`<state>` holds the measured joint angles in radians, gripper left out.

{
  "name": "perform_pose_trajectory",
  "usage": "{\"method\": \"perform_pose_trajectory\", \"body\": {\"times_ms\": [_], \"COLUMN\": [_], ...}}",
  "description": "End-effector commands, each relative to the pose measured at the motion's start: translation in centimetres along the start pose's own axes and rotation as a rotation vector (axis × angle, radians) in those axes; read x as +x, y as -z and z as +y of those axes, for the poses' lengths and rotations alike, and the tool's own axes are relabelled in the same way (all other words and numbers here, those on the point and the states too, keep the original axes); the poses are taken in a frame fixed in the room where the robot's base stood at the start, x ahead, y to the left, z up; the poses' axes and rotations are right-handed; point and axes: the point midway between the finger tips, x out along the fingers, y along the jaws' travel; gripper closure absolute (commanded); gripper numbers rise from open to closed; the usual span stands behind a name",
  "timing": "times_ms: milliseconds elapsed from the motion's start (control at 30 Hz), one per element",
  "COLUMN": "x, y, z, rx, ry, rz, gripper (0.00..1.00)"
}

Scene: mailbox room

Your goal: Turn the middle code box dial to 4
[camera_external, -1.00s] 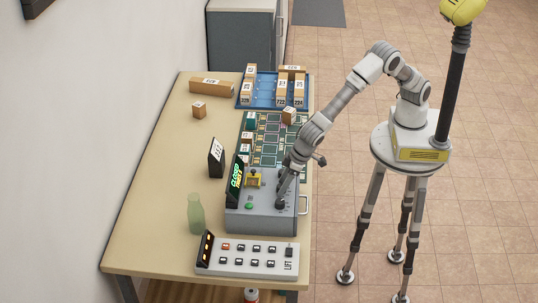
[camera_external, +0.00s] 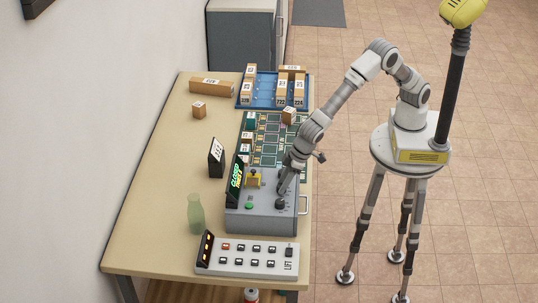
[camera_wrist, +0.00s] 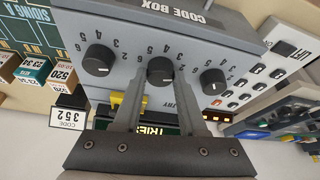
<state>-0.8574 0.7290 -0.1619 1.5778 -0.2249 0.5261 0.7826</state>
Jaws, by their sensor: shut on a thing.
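The grey code box (camera_external: 258,221) stands on the near half of the table. In the wrist view it appears upside down, with three black dials in a row. My gripper (camera_wrist: 161,76) is shut on the middle dial (camera_wrist: 160,67), one finger on each side of it. A white pointer mark shows on that dial, but I cannot tell surely which number it meets. The other dials, left (camera_wrist: 98,60) and right (camera_wrist: 214,81) in the wrist view, are untouched. In the external view my gripper (camera_external: 283,188) reaches down to the box top and hides part of the dials.
A black code card reading 352 (camera_external: 216,158) stands beside the box. A green bottle (camera_external: 195,214) and a white lift panel (camera_external: 247,261) are near it. A blue tray (camera_external: 262,104) with parcels lies at the far end. The table's left side is mostly clear.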

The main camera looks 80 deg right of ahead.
Motion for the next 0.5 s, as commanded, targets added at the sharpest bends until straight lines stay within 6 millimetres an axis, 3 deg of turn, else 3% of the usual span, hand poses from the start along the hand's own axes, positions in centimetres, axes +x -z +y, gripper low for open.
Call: {"method": "perform_pose_trajectory", "body": {"times_ms": [500], "x": [0.04], "y": [0.16], "z": [0.49], "rx": [-0.431], "ry": [0.182], "rz": [-0.001], "gripper": [1.00]}}
